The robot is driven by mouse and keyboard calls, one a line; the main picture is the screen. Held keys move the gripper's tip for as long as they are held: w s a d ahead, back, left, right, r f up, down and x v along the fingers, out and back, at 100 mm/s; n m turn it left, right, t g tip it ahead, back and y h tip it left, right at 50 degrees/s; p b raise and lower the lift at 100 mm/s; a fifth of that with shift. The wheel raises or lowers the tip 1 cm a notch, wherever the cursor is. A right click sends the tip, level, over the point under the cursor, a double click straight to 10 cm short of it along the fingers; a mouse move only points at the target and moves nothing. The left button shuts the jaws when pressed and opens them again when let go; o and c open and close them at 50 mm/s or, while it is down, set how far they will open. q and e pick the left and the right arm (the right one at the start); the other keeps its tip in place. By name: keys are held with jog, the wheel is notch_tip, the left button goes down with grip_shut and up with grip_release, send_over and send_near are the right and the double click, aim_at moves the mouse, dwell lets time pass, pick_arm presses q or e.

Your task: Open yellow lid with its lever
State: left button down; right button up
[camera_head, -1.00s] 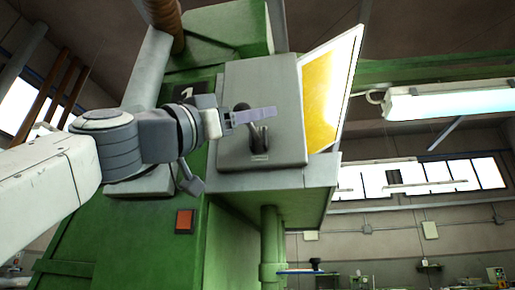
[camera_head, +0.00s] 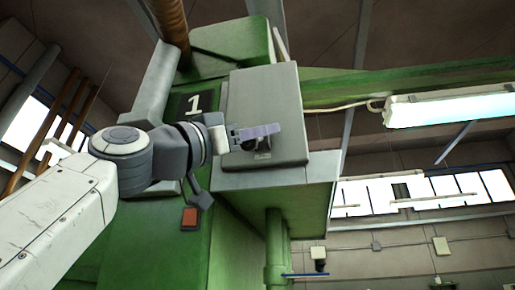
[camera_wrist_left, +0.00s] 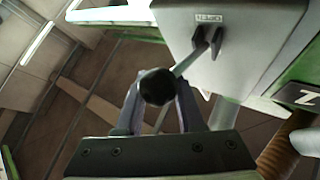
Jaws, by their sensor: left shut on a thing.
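A lever (camera_head: 248,145) sits on the front of a grey box (camera_head: 264,95). My left gripper (camera_head: 264,132) is at the lever in the head view. In the left wrist view its two fingers (camera_wrist_left: 158,98) are on either side of the knob, shut on it. The fingers partly cover the lever in the head view. No yellow lid shows in either view now. My right gripper is out of view.
A lit tube lamp (camera_head: 455,107) hangs at the right. Open room lies right of the box.

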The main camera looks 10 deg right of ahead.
pick_arm(q)
jog(key=shift+w+d+f+g, duration=0.3)
jog(key=shift+w+d+f, duration=0.1)
jog(key=shift+f, duration=0.15)
jog(key=shift+c, duration=2.3)
grip_release()
jog(key=s+r+b+v, duration=0.1)
jog(key=b+v, duration=0.6)
jog(key=v, duration=0.4)
jog(key=shift+a, duration=0.15)
